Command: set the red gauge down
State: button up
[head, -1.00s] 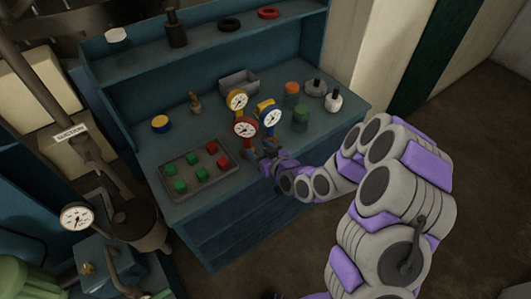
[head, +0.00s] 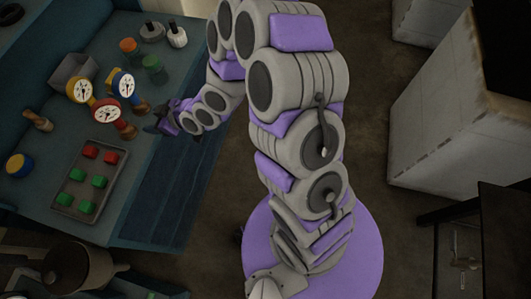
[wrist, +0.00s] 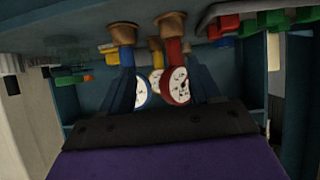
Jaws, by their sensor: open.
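The red gauge (head: 107,112) stands on the blue workbench (head: 130,205) near its front edge, its white dial facing up and its brown foot on the bench top. A blue gauge (head: 122,84) and a yellow gauge (head: 79,90) stand close behind it. My gripper (head: 152,120) is open and empty at the bench edge, right of the red gauge and apart from it. In the wrist view, which is upside down, the red gauge (wrist: 179,88) and the blue gauge (wrist: 140,94) show beyond and between my open fingers (wrist: 163,78).
A tray (head: 62,199) with several red and green blocks lies in front of the red gauge. Open floor (head: 375,130) lies right.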

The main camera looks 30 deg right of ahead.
jog(key=s+d+r+m+g+h, duration=0.2)
jog(key=s+d+r+h, duration=0.3)
jog(key=d, duration=0.5)
jog(key=s+d+r+m+g+h, duration=0.2)
jog(key=s+d+r+h, duration=0.15)
jog(key=s+d, duration=0.45)
jog(key=s+d+r+m+g, duration=0.3)
jog(key=s+r, duration=0.1)
jog(key=s, duration=0.7)
jog(key=s+d+r+m+g, duration=0.2)
jog(key=s+r, duration=0.3)
jog(key=s, duration=0.5)
jog(key=shift+s+d+m+g, duration=0.4)
jog(key=shift+d+m, duration=0.1)
